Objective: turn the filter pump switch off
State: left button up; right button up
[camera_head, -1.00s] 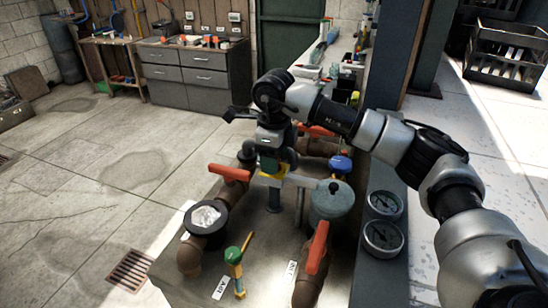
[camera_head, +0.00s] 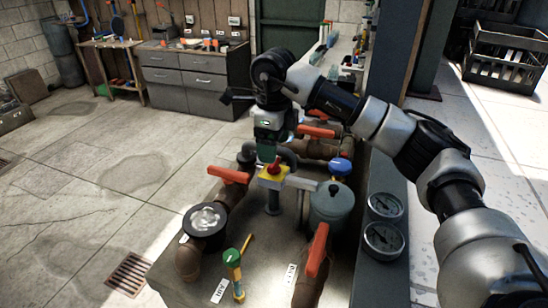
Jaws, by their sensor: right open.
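The filter pump switch appears to be the yellow box with a red knob (camera_head: 273,173), on a post in the middle of the pipework. My right gripper (camera_head: 268,156) hangs over it, pointing down, just above and behind the red knob in the picture. It is open and I see nothing held in it. Its fingertips are small and dark, so I cannot tell whether they touch the knob. The knob's exact angle is too small to read. My left gripper is not in view.
Brown pipes with orange-red valve handles (camera_head: 228,174) and (camera_head: 317,250) surround the switch. A grey lidded pot (camera_head: 332,203) stands at its right, with a blue-topped valve (camera_head: 339,166) behind. Two gauges (camera_head: 384,205) sit on the dark post. Open floor lies to the left.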

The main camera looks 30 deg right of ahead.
notch_tip(320, 180, up, 7)
jog(key=shift+f, duration=0.2)
dwell(0.4)
